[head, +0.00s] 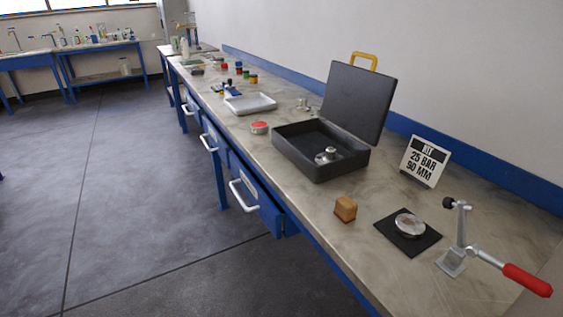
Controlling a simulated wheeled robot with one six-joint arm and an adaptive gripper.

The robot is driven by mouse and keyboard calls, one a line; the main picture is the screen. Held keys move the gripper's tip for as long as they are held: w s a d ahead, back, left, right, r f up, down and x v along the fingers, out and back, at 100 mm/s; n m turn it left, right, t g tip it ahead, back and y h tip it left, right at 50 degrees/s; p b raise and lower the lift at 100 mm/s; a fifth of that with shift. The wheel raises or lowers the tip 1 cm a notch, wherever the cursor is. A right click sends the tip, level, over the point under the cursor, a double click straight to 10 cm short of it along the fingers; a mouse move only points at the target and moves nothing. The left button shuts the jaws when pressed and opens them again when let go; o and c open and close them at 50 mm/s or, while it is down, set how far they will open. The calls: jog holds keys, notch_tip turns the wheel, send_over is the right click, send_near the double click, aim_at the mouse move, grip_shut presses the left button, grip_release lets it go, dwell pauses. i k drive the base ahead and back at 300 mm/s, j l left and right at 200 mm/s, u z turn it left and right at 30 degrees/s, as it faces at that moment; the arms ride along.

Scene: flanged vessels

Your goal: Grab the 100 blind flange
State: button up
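An open dark grey case (292,158) stands on the bench with its lid raised against the wall side. Inside it, near its right end, sit small metal flange parts (326,155), one with a raised hub. A flat round metal disc (409,225) lies on a black square mat (389,234) nearer to me. It has the look of a blind flange. No size marking is readable on the disc or the parts in the case, so I cannot tell which is the 100. My gripper is not in view.
A toggle clamp with a red handle (528,281) stands right of the mat. A wooden block (345,210) sits to its left. A sign (425,161) reads 25 BAR 90 MM. Farther back are a red-topped round item (260,127) and a white tray (250,104). Open drawers jut out below.

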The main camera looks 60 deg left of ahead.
aim_at(330, 156)
jog(key=j+u, duration=0.15)
jog(key=u, duration=1.85)
jog(key=j+z, duration=0.35)
jog(key=j, duration=1.25)
jog(key=i+j+z, duration=0.4)
jog(key=i+j, duration=0.65)
jog(key=j, duration=0.15)
